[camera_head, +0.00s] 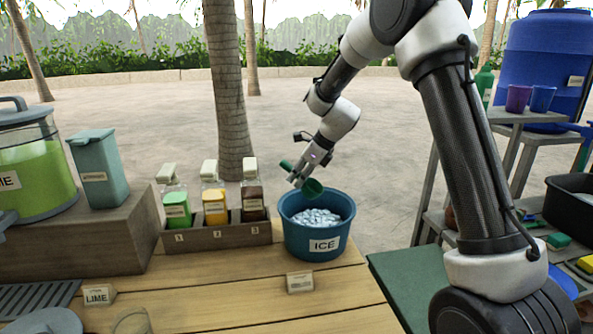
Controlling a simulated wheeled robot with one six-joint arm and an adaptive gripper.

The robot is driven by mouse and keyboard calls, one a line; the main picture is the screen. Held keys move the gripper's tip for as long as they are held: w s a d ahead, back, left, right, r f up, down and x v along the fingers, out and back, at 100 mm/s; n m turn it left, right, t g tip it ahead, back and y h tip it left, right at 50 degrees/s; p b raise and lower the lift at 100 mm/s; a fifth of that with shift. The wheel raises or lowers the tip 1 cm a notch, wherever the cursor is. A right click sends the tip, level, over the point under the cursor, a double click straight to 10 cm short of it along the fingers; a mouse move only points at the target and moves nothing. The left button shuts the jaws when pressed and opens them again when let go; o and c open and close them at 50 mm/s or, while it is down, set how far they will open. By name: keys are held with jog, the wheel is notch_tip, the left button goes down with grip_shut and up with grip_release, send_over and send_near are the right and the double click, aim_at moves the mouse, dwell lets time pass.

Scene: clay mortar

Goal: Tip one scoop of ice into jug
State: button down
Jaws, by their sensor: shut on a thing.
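My gripper (298,173) is shut on a dark green scoop (313,189). The scoop is above the back rim of the blue ice tub (317,250), left of its middle. Its mouth looks rounded, and I cannot tell whether it holds ice. The tub carries an ICE label and holds many pale ice cubes (318,217). A clear rim (132,321) at the bottom edge may be the jug, but most of it is cut off. A teal lidded container (98,172) stands on the wooden block at the left; its label is too small to read.
A rack (216,236) with several bottles stands left of the tub. A green drink dispenser (36,170) is at far left. A small sign (300,282) and a LIME sign (97,295) stand on the wooden counter (220,300). Shelves with cups (518,98) are at right.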

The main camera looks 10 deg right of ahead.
aim_at(312, 184)
jog(key=shift+s+d+f+t+y, duration=0.1)
jog(key=shift+d+f+t+y, duration=0.1)
jog(key=shift+f+y, duration=0.15)
jog(key=shift+s+d+f+t+y, duration=0.15)
jog(key=shift+f+t+y, duration=0.1)
jog(key=shift+f, duration=0.15)
jog(key=shift+w+f, duration=0.1)
jog(key=shift+f, duration=0.3)
notch_tip(312, 184, down, 10)
jog(key=s+d, duration=0.3)
jog(key=d, duration=0.2)
jog(key=r, duration=0.7)
jog(key=a+r, duration=0.1)
jog(key=r, duration=0.3)
jog(key=shift+w+a+r, duration=0.1)
jog(key=shift+r, duration=0.2)
jog(key=r+g+h, duration=0.1)
jog(key=w+a+r+g+h, duration=0.1)
jog(key=h, duration=0.1)
jog(key=a+r+g+h, duration=0.1)
jog(key=r+h, duration=0.1)
jog(key=shift+w+a, duration=0.15)
jog(key=shift+w, duration=0.2)
jog(key=shift+w+r+g+h, duration=0.1)
jog(key=shift+r+g+h, duration=0.25)
jog(key=shift+h, duration=0.05)
jog(key=shift+a, duration=0.1)
